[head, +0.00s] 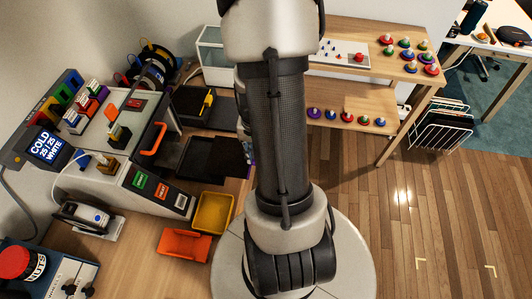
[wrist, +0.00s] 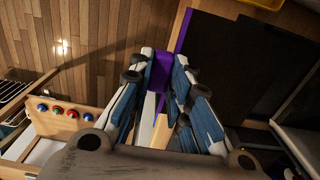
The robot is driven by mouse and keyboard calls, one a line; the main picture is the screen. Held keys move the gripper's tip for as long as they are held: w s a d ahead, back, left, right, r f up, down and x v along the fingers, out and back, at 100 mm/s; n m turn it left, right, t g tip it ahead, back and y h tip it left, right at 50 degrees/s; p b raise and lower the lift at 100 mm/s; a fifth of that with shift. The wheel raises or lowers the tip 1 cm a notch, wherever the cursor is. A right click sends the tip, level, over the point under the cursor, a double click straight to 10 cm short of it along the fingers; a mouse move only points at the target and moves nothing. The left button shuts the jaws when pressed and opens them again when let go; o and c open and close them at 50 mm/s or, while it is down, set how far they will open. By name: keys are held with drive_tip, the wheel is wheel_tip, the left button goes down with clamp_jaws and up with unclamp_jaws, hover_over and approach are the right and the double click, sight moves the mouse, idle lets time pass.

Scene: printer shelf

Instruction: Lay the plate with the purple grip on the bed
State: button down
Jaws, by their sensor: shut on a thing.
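The plate (wrist: 232,58) is flat and black, with a purple grip (wrist: 160,72) at its left edge in the wrist view. My gripper (wrist: 165,78) is shut on that purple grip, with one blue-padded finger on each side. In the head view the plate (head: 230,154) shows left of my arm, with a bit of purple at its right edge; my arm hides the gripper there. A dark flat surface that looks like the bed (head: 180,158) lies just left of the plate, beside the machine. I cannot tell whether plate and bed touch.
A black plate with a yellow grip (head: 207,103) lies behind. The machine (head: 125,170) with an orange handle stands left. A yellow bin (head: 213,212) and an orange bin (head: 184,245) sit in front.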

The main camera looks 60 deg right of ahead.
sight(228, 156)
drive_tip(key=w+a, duration=0.1)
drive_tip(key=w, duration=0.1)
drive_tip(key=w+a+f, duration=0.1)
drive_tip(key=w, duration=0.2)
drive_tip(key=w+a+b, duration=0.1)
drive_tip(key=w, duration=0.2)
drive_tip(key=shift+w+a+f, duration=0.2)
drive_tip(key=shift+a+f, duration=0.05)
drive_tip(key=shift+f, duration=0.1)
drive_tip(key=shift+f+b, duration=0.55)
drive_tip(key=shift+f, duration=0.05)
drive_tip(key=shift+f+b, duration=0.3)
drive_tip(key=shift+f, duration=0.05)
idle(0.5)
drive_tip(key=c, duration=1.4)
unclamp_jaws()
drive_tip(key=shift+r, duration=0.1)
wheel_tip(228, 156, up, 12)
drive_tip(key=shift+f, duration=0.1)
